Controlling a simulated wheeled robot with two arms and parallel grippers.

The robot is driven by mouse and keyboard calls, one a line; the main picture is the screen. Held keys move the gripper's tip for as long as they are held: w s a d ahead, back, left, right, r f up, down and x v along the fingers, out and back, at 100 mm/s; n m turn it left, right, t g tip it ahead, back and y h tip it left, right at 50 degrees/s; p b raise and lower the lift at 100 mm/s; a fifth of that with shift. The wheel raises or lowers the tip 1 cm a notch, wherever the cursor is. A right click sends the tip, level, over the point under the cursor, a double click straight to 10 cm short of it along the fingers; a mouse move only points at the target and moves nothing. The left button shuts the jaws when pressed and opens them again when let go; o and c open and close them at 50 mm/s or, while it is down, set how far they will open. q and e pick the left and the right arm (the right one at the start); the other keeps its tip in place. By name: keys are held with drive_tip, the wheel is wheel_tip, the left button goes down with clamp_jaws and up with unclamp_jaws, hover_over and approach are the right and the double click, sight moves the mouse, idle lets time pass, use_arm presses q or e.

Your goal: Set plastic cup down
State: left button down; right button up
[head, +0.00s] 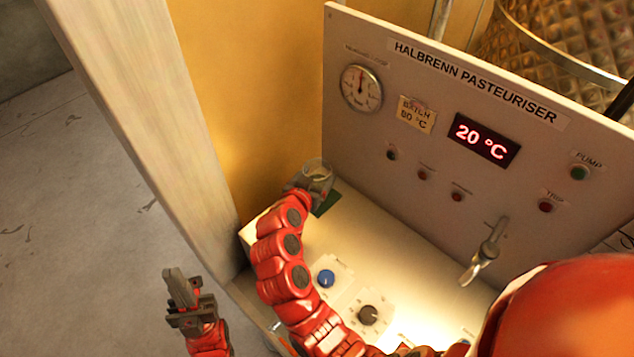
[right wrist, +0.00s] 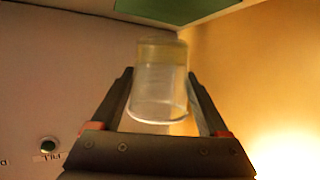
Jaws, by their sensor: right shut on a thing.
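The clear plastic cup (head: 318,170) is at the far left corner of the white worktop, close to the panel. My right gripper (head: 308,184) is shut on it. In the right wrist view the cup (right wrist: 160,85) sits between the two fingers of this gripper (right wrist: 163,100). A green pad (head: 326,204) lies on the worktop beside the gripper, partly hidden by it. The pad (right wrist: 175,8) also shows at the top of the right wrist view, apart from the cup in the picture. My left gripper (head: 183,288) is over the grey floor, away from the cup; its finger gap is unclear.
The pasteuriser panel (head: 430,60) stands behind the worktop (head: 385,255), with a gauge, a 20 °C display and several buttons. A metal tap (head: 484,255) juts from it at the right. A blue knob (head: 326,278) and a dark knob (head: 368,314) sit near the front.

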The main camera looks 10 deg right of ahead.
sight(316, 185)
wheel_tip(316, 185, down, 4)
drive_tip(key=shift+w+r+b, duration=0.1)
drive_tip(key=shift+r+b, duration=0.1)
drive_tip(key=shift+b, duration=0.1)
drive_tip(key=shift+f+b, duration=0.15)
drive_tip(key=shift+b, duration=0.15)
drive_tip(key=o, duration=1.4)
drive_tip(key=shift+a+r+p, duration=0.1)
drive_tip(key=shift+r+p, duration=0.2)
drive_tip(key=b+v, duration=0.3)
drive_tip(key=v, duration=0.8)
drive_tip(key=shift+f+b, duration=0.15)
drive_tip(key=shift+b, duration=0.25)
drive_tip(key=shift+s+a+r, duration=0.2)
drive_tip(key=shift+s, duration=0.15)
